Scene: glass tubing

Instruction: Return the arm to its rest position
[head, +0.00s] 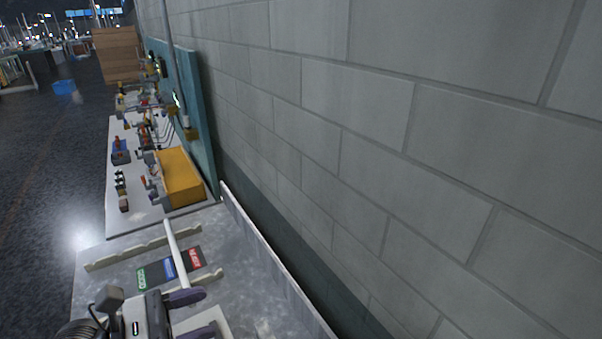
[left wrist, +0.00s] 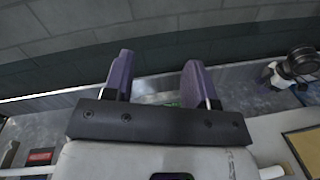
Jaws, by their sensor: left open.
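My left gripper (head: 195,313) is at the bottom of the head view, above the grey metal bench (head: 262,314). Its purple fingers are apart with nothing between them, as the left wrist view (left wrist: 158,82) also shows. A white glass tube (head: 177,256) lies slanted across two notched rails just beyond the gripper. Parts of a white tube (left wrist: 272,172) also show at the lower edge of the left wrist view.
A dark mat with green, blue and red labels (head: 170,268) lies under the tube. A raised edge (head: 270,255) runs along the bench beside the grey block wall (head: 400,130). Farther off stand a yellow box (head: 181,177), several small tools and a teal board (head: 190,100).

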